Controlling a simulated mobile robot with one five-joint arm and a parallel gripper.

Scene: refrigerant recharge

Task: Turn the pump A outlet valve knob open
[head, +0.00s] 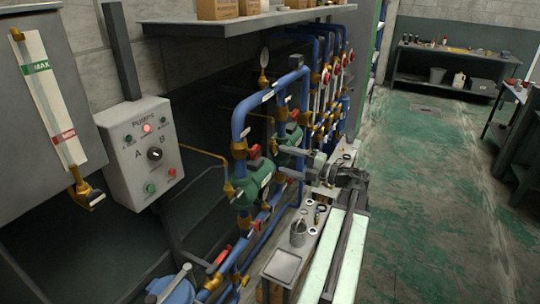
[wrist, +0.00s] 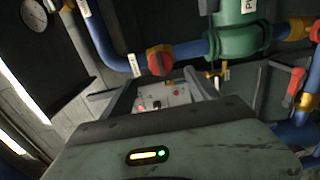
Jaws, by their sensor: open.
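In the head view two green pumps sit on the blue pipework, the near pump (head: 247,188) and a far pump (head: 292,136) behind it. A red knob (head: 254,152) sits at the top of the near pump, with another red knob (head: 294,115) by the far one. I cannot read which is pump A's outlet valve. My gripper (head: 281,161) is open and empty, pointing left, just right of the near pump. In the wrist view a red knob (wrist: 160,60) sits on a blue pipe left of a green pump (wrist: 236,32).
A grey control box (head: 140,150) with a selector and lit red lamp hangs at left. A narrow bench (head: 285,266) with small parts and a cup stands below my arm. More blue pipes and red-handled valves (head: 325,78) run behind. Green floor at right is clear.

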